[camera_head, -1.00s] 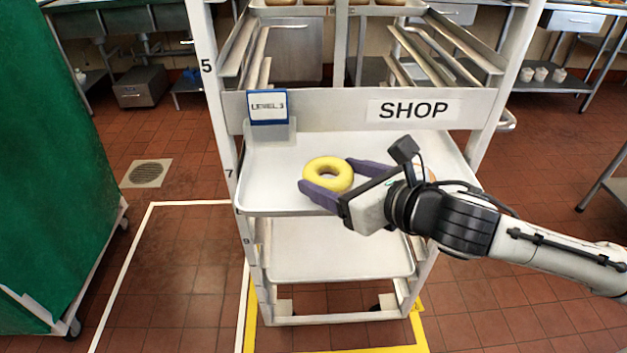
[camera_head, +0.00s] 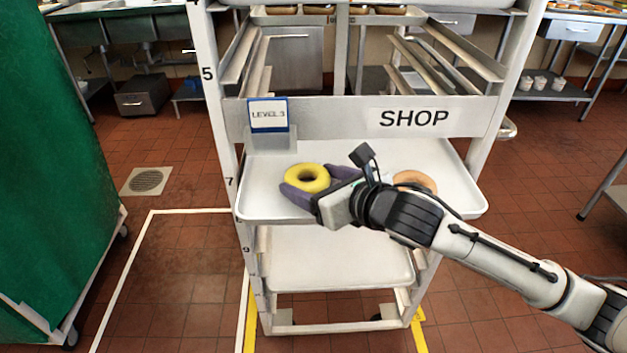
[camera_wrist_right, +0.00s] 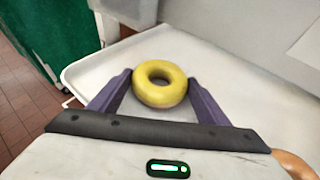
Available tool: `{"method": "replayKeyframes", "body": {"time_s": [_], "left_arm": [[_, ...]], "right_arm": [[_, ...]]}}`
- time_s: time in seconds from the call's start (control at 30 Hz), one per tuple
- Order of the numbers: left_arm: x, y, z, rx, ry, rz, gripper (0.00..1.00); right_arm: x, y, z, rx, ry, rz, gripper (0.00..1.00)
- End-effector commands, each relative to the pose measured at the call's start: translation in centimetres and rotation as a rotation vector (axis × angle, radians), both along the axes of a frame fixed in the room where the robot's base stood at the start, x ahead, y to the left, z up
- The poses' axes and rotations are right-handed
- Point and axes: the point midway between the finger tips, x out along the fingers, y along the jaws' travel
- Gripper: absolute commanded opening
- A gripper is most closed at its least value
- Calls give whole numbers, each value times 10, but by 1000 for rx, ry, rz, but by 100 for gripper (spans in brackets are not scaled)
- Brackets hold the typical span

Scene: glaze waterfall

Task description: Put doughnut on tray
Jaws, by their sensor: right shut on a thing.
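A yellow doughnut (camera_head: 307,178) is between the purple fingers of my right gripper (camera_head: 305,186), over the left part of the white tray (camera_head: 262,207) marked by the LEVEL 3 sign. The right wrist view shows the yellow doughnut (camera_wrist_right: 160,84) between both fingertips, with the tray (camera_wrist_right: 215,65) below and around it. My right gripper is shut on it. I cannot tell whether the doughnut touches the tray. A tan doughnut (camera_head: 414,181) lies on the right part of the tray, partly hidden by my right arm. My left gripper is not in view.
The SHOP board (camera_head: 412,118) of the white rack crosses just above and behind the tray. A LEVEL 3 sign (camera_head: 268,115) stands at its left. A lower tray (camera_head: 335,255) is empty. A green covered cart (camera_head: 55,180) stands at the left.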

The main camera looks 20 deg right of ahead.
Motion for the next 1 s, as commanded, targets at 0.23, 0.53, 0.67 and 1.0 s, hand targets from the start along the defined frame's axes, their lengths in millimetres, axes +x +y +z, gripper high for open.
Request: {"method": "replayKeyframes", "body": {"time_s": [0.23,0.53,0.67,1.0], "left_arm": [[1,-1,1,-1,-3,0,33],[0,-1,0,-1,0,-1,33],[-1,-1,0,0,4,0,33],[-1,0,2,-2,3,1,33]], "right_arm": [[0,0,-2,-1,1,-1,89],[-2,-1,2,-1,0,0,89],[-19,-6,9,-4,-1,1,89],[-83,-25,36,-5,2,1,89]]}}
